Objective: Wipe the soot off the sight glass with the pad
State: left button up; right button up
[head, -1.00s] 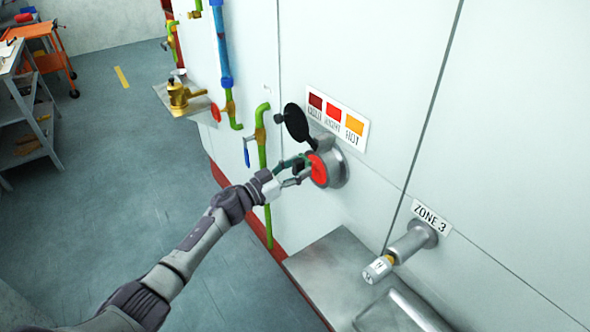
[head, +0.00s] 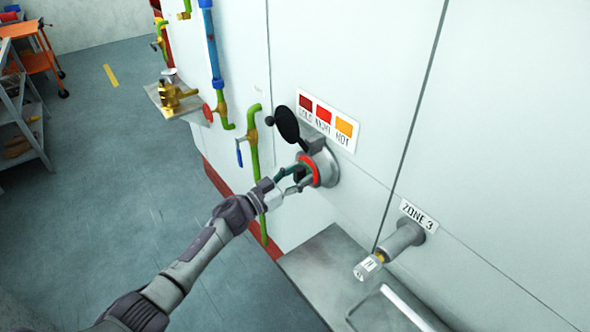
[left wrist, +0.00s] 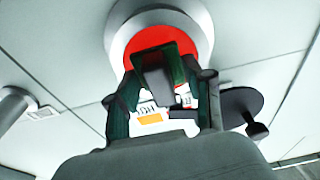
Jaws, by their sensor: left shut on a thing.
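The sight glass (head: 316,172) is a glowing red disc in a round metal housing on the pale wall. In the left wrist view the red glass (left wrist: 150,38) fills the top middle, inside its pale ring. My left gripper (head: 300,177) is at the front of the glass, shut on a dark pad (left wrist: 155,76). The pad stands between the fingers and overlaps the lower part of the red disc; I cannot tell whether it touches. The pad and fingers hide part of the glass, and I cannot make out soot on the visible part. My right gripper is not in view.
A black round cover (head: 287,124) stands swung open above the glass; it also shows in the left wrist view (left wrist: 240,101). A colour sign (head: 328,119) is above right. A green pipe (head: 254,150) runs close left. A capped stub (head: 395,248) sticks out lower right.

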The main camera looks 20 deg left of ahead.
aim_at(316, 175)
pick_arm(q)
jog(key=shift+s+d+p, duration=0.25)
jog(key=shift+d+p, duration=0.2)
jog(key=shift+d, duration=0.05)
jog(key=shift+s+d+p, duration=0.45)
jog(key=shift+s+d, duration=0.15)
jog(key=shift+d, duration=0.3)
jog(key=shift+w+a, duration=0.1)
jog(key=shift+a, duration=0.05)
jog(key=shift+w+a+b, duration=0.7)
jog(key=shift+w+a, duration=0.35)
jog(key=shift+a, duration=0.3)
jog(key=w+a, duration=0.1)
jog(key=w+a+b, duration=0.1)
jog(key=shift+a, duration=0.3)
